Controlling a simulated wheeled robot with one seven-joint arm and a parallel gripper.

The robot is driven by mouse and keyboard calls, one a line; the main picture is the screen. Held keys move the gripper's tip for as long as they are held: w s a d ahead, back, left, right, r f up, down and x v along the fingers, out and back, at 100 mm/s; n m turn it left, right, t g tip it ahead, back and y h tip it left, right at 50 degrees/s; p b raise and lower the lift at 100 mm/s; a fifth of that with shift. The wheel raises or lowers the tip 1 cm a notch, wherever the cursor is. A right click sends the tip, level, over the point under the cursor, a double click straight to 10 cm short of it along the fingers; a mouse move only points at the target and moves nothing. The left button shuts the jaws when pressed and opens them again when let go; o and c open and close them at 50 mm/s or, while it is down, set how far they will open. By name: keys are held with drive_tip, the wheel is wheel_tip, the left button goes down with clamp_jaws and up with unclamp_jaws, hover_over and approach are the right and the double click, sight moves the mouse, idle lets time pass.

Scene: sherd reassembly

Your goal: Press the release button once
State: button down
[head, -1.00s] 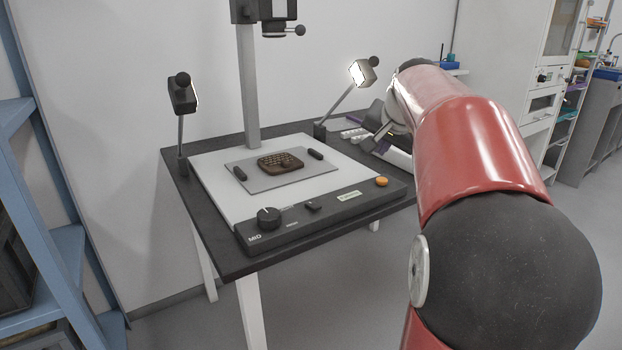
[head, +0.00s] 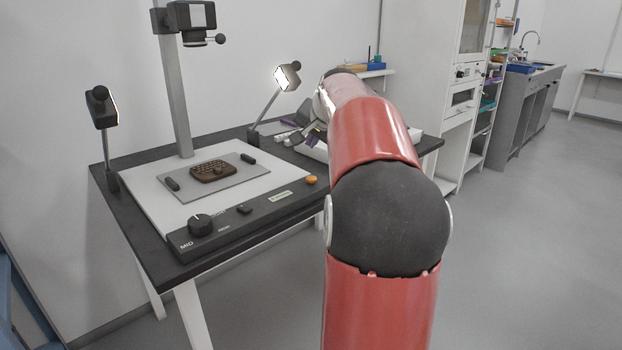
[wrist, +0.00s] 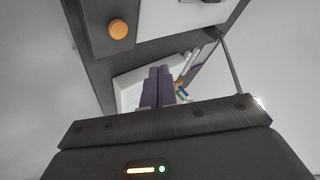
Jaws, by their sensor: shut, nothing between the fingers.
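The orange round button (head: 310,180) sits at the right end of the dark control panel (head: 225,236) on the front of the copy stand. It also shows in the wrist view (wrist: 118,28), at the upper left. A small black switch (head: 244,210) and a black knob (head: 200,224) marked MID are on the same panel. In the wrist view my gripper (wrist: 158,72) has its purple fingers together with nothing between them. The fingers are apart from the orange button, which lies to their upper left there. In the head view my red arm largely hides the gripper.
A brown patterned sherd (head: 213,171) lies on the grey plate (head: 228,189) of the stand, between two black bars. Lamps (head: 103,108) (head: 287,77) and a camera column (head: 174,90) rise around it. A white tray (wrist: 128,92) lies beyond the fingers. Open floor is at right.

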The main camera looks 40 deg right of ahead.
sight(312, 180)
wheel_tip(312, 180, down, 6)
drive_tip(key=b, duration=0.5)
drive_tip(key=shift+f, duration=0.25)
drive_tip(key=shift+f, duration=0.1)
idle(1.5)
drive_tip(key=shift+f, duration=0.3)
drive_tip(key=shift+f+b, duration=0.45)
drive_tip(key=shift+b, duration=0.15)
idle(0.5)
drive_tip(key=shift+r, duration=0.15)
drive_tip(key=shift+r+p, duration=0.7)
drive_tip(key=shift+p, duration=0.1)
drive_tip(key=shift+r, duration=0.1)
wheel_tip(312, 180, up, 5)
drive_tip(key=p, duration=0.4)
